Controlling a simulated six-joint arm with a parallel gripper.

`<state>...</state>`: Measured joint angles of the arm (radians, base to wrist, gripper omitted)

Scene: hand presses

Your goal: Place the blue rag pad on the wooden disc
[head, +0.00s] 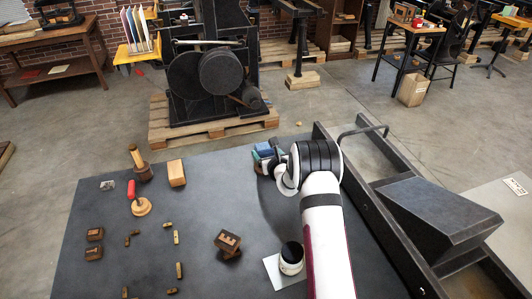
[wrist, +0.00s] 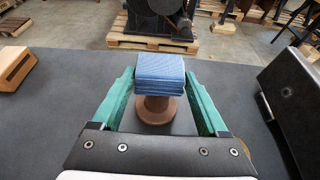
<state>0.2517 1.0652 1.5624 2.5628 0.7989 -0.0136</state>
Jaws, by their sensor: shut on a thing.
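The blue rag pad (wrist: 161,72) is a layered, square blue block between the green fingers of my gripper (wrist: 160,82) in the wrist view. My gripper is shut on it. A brown, round, turned wooden piece (wrist: 156,111) shows directly below the pad; I cannot tell whether they touch. In the head view the pad (head: 264,150) shows at the table's far edge, partly hidden by my gripper (head: 272,160). A pale round wooden disc (head: 142,208) lies on the left of the table, with a red-handled piece (head: 131,190) at its edge.
A wooden block (head: 176,173) and a dark wooden mallet-like piece (head: 141,168) stand left of my gripper. A letter block (head: 228,241), a black-topped jar (head: 291,258) and several small wooden pieces lie nearer. A dark metal press frame (head: 425,215) borders the right. The table's middle is mostly clear.

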